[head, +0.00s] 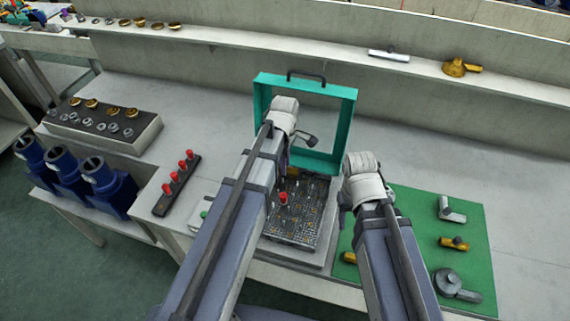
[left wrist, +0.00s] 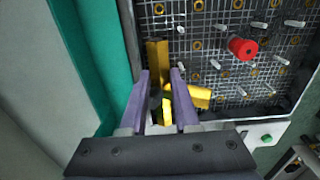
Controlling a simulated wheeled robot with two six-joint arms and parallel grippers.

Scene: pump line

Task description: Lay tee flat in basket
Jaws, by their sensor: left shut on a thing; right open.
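My left gripper (left wrist: 162,90) points down over the back-left part of the basket (left wrist: 223,85), and its purple fingers are shut on a brass-yellow piece, which I take as the tee (left wrist: 200,97). One yellow arm of it reaches right of the fingers, and a yellow bar shows above them. I cannot tell whether it touches the basket floor. In the head view the basket (head: 291,230) is a dark pegged grid, partly hidden by my left arm; a little yellow (head: 292,172) shows near its back edge. My right gripper (head: 346,205) is open right of the basket, its fingers hard to see.
A teal open lid frame (head: 346,120) stands behind the basket. A red-capped peg (left wrist: 243,48) rises from the grid. A green mat (head: 415,210) at right holds several fittings. A rack of red pegs (head: 176,184) lies at left. A brass fitting (head: 456,68) sits on the back shelf.

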